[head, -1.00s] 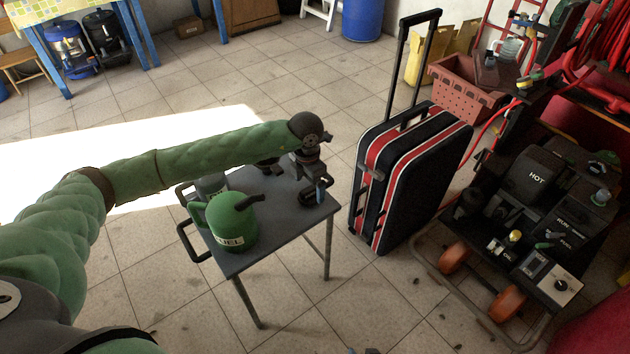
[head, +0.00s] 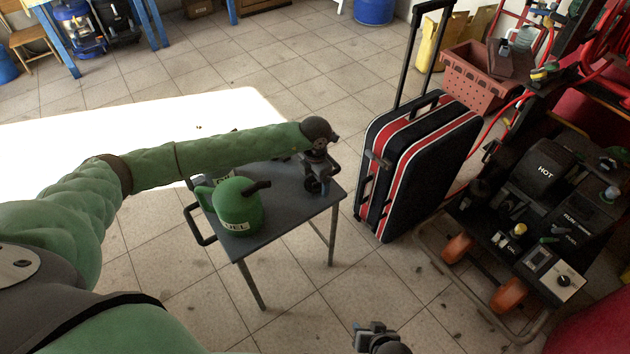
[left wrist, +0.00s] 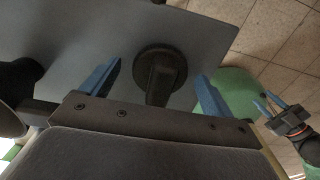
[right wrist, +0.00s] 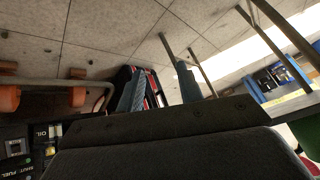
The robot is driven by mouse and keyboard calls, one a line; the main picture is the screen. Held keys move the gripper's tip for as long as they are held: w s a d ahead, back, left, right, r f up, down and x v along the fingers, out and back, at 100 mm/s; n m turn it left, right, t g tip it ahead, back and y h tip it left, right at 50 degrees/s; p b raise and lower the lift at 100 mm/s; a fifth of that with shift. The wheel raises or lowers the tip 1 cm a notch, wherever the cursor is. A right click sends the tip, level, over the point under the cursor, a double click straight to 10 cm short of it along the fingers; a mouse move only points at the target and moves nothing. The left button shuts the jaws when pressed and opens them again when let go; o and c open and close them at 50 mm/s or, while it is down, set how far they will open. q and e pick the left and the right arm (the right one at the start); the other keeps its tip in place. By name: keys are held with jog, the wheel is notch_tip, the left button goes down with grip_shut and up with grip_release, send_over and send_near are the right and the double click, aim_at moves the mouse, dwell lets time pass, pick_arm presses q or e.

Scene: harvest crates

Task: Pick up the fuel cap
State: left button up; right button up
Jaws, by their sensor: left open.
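The fuel cap (left wrist: 160,72) is a dark round disc with a raised grip bar, lying on the grey table (head: 283,222). In the left wrist view it sits between the two blue fingers of my left gripper (left wrist: 157,69), with gaps on both sides. In the head view my left gripper (head: 317,187) is low over the table's far right corner and hides the cap. My right gripper (head: 372,333) is at the bottom edge, away from the table. Its fingers are apart and empty in the right wrist view (right wrist: 158,75).
A green fuel can (head: 236,207) with a black spout stands on the table, left of my left gripper. A black and red suitcase (head: 425,160) stands right of the table. A dark machine (head: 545,215) with orange wheels stands farther right.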

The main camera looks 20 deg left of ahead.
pick_arm(q)
jog(key=shift+c, duration=0.2)
jog(key=c, duration=1)
jog(key=shift+c, duration=0.2)
